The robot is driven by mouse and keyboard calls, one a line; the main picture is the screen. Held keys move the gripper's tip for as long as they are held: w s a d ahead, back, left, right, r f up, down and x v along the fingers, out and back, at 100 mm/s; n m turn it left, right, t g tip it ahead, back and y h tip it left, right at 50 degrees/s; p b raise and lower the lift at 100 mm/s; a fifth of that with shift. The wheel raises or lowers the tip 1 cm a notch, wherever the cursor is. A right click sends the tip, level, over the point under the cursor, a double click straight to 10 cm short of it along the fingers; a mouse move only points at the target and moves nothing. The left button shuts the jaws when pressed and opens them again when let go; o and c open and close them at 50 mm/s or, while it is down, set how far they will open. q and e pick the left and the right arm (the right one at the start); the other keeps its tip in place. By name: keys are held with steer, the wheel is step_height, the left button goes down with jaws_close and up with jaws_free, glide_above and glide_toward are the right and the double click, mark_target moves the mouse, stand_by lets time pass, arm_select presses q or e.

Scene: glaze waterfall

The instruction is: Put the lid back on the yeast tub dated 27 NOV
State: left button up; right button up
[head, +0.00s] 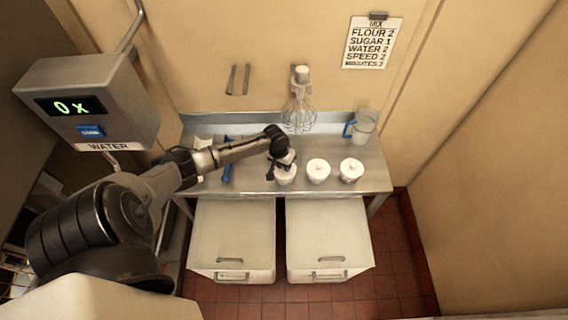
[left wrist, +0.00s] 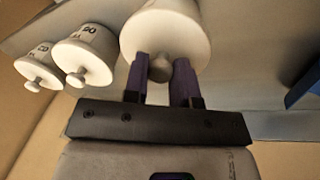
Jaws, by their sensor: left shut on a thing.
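Three white tubs stand in a row on the steel table. The left tub (head: 285,177) is under my left gripper (head: 283,163); the middle tub (head: 318,171) and right tub (head: 351,170) have knobbed lids on. In the left wrist view, my left gripper (left wrist: 163,75) has its two purple fingers either side of the knob of a white lid (left wrist: 165,30), shut on it. The lid is at the top of the left tub; I cannot tell whether it is fully seated. The other two tubs show at left (left wrist: 84,58) (left wrist: 38,65), with labels too small to read. My right gripper is out of view.
Blue-handled tools (head: 228,172) lie left on the table (head: 255,184). A whisk (head: 299,112) hangs behind, and a clear jug (head: 364,126) stands at back right. Two white bins (head: 232,225) (head: 327,225) are below. A water meter box (head: 90,104) is at left.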

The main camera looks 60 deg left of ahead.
arm_select(q)
steer(key=o, duration=1)
steer(key=shift+o, duration=0.3)
steer(key=o, duration=0.4)
steer(key=shift+r, duration=0.1)
steer(key=shift+r+p, duration=2.45)
steer(key=shift+p, duration=0.45)
steer(key=shift+r+p, duration=0.95)
steer(key=shift+p, duration=0.15)
steer(key=shift+c, duration=0.5)
